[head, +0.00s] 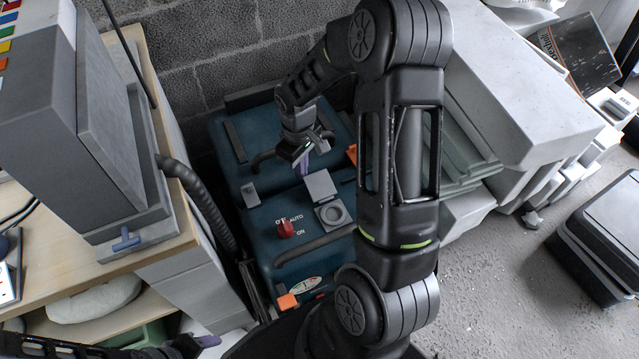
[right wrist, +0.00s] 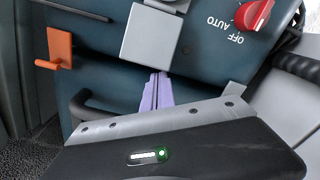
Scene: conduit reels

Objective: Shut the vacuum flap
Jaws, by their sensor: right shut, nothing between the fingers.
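The blue vacuum (head: 262,222) stands on the floor against the block wall. Its grey square flap (head: 320,185) stands open, and the round grey port (head: 333,213) in front of it is uncovered. The flap also shows in the right wrist view (right wrist: 152,36). My right gripper (head: 303,168) is shut and empty, just behind the flap. Its purple fingertips (right wrist: 155,92) point at the flap's far edge; I cannot tell whether they touch it. At the bottom left, the purple tip of my left gripper (head: 208,341) shows; its jaws are not clear.
A red knob (head: 285,229) and a dark handle (head: 312,246) are on the vacuum's top. Orange latches (head: 288,301) sit on its sides. A wooden bench (head: 60,255) with a grey machine is at left. A pale grey block (head: 525,90) stands at right.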

